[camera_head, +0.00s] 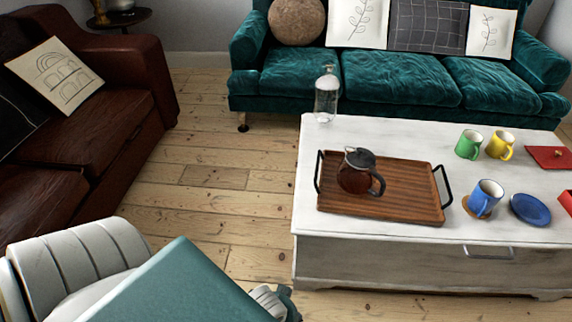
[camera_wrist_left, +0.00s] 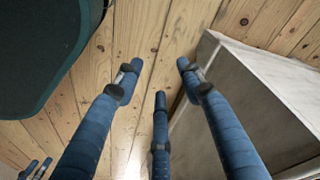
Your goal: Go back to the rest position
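In the left wrist view my left gripper (camera_wrist_left: 160,76) shows its blue fingers spread apart, with only floorboards between them. It is open and empty, beside the side of the white table (camera_wrist_left: 222,92). In the head view a pale ribbed part of mine and a teal part fill the lower left, and the left fingers are not clear there. At the bottom left corner of the left wrist view, small blue finger tips (camera_wrist_left: 36,168) show, which look like my right gripper. Most of it is cut off.
The white table (camera_head: 420,236) holds a wooden tray (camera_head: 410,200) with a coffee pot (camera_head: 355,178), a glass bottle (camera_head: 326,95), several mugs and a blue plate (camera_head: 530,209). A teal sofa (camera_head: 400,80) stands behind, a brown sofa (camera_head: 80,130) at left. Floor (camera_head: 215,175) between is clear.

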